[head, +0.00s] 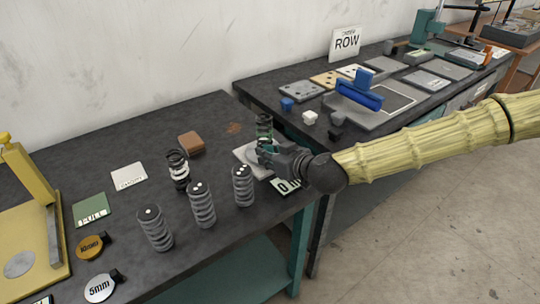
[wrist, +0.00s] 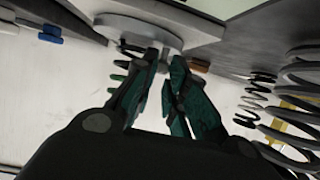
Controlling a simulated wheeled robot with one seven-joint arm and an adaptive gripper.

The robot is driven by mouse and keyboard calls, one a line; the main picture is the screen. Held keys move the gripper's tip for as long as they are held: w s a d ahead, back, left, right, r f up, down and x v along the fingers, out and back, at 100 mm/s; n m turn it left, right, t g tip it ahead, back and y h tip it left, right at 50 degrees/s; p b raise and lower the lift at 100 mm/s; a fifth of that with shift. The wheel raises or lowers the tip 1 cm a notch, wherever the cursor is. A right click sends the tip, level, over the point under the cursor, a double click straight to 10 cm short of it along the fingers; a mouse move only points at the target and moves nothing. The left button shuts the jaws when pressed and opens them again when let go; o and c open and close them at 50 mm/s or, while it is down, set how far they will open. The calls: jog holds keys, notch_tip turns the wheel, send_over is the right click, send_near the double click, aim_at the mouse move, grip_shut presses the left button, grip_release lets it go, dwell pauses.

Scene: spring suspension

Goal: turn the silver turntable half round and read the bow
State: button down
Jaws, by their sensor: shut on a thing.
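The silver turntable (head: 243,153) is on the dark bench near its right end, partly hidden by my gripper; its round pale disc (wrist: 122,29) shows in the wrist view. My gripper (head: 262,155) reaches in low from the right. Its green fingers (wrist: 160,77) are closed in at the disc, around a small grey post (wrist: 164,58) by its rim; the exact contact is hard to see. A dark coil spring (head: 264,127) stands upright behind my gripper. A readout (head: 287,187) in front is partly covered, so its figure cannot be read fully.
Several grey coil springs (head: 200,205) stand left of the turntable, with a black-and-white one (head: 178,169) behind. A brown block (head: 191,143) lies at the back. Labelled cards, round tags and a yellow stand (head: 28,185) are at the left. A second bench with blue parts (head: 358,93) adjoins at right.

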jog(key=shift+w+a+r+m+t+h+p, duration=0.1)
jog(key=shift+a+m+t+h+p, duration=0.1)
jog(key=shift+a+m+t+h, duration=0.35)
jog(key=shift+a+r+m+t+h+p, duration=0.15)
jog(key=shift+m+t+h+p, duration=0.1)
jog(key=shift+m+h, duration=0.5)
jog(key=c, duration=1.4)
grip_release()
jog(key=shift+w+f, duration=0.1)
jog(key=shift+f, duration=0.05)
jog(key=shift+a, duration=0.1)
jog(key=shift+s, duration=0.25)
jog(key=shift+v, duration=3.7)
jog(key=shift+a, duration=0.1)
